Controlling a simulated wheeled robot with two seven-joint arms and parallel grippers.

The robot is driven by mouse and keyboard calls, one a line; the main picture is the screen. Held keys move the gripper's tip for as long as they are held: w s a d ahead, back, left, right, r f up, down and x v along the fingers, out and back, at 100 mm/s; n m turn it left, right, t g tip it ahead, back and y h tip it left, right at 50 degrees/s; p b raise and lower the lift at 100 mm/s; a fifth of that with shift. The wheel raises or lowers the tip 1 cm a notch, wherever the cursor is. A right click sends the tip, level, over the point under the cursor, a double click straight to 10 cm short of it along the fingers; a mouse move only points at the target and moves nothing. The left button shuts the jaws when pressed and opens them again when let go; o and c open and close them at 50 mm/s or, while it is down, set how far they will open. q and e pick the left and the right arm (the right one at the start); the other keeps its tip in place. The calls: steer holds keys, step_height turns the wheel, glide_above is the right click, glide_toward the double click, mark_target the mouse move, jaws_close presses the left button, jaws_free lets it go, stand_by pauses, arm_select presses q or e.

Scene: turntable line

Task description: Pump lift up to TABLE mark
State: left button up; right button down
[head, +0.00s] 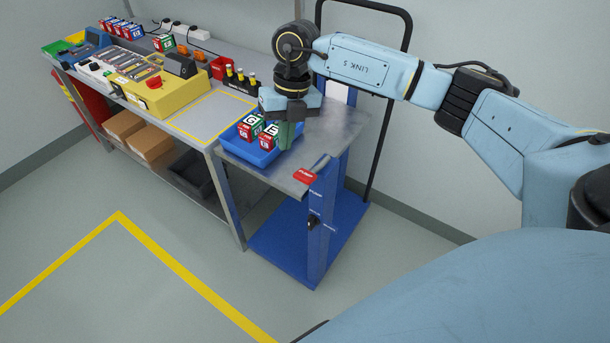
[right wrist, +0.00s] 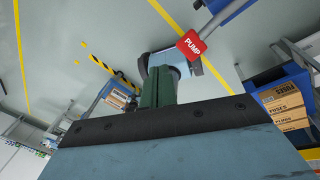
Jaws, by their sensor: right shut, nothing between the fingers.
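The lift is a blue cart with a grey steel top (head: 345,125) and a blue front column (head: 320,235). A red PUMP pad (head: 305,176) sticks out at the top's front edge; it also shows in the right wrist view (right wrist: 190,43). A dark pointer (head: 312,222) sits on the column among small white marks, too small to read. My right gripper (head: 287,136) points down beside the blue tray's right end, behind the pad and apart from it. Its green fingers (right wrist: 158,90) are closed and empty. My left gripper is out of view.
A blue tray (head: 262,160) with several red, green and white boxes stands on the lift top. The workbench (head: 215,115) adjoins on the left, with a yellow fixture (head: 160,95) and black bottle rack (head: 242,84). A black handle (head: 408,45) rises behind. Front floor is clear.

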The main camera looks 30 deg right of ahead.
mark_target(304, 173)
steer(key=d+h, duration=0.1)
steer(key=s+d+h, duration=0.1)
steer(key=d, duration=0.1)
steer(key=shift+d+f+g, duration=0.2)
steer(key=shift+d+g, duration=0.05)
steer(key=shift+g, duration=0.05)
steer(key=shift+f, duration=0.1)
steer(key=f+b, duration=0.1)
steer(key=f, duration=0.1)
steer(key=f+b, duration=0.4)
steer(key=shift+s+a+f, duration=0.1)
steer(key=shift+s+f, duration=0.2)
steer(key=shift+f, duration=0.15)
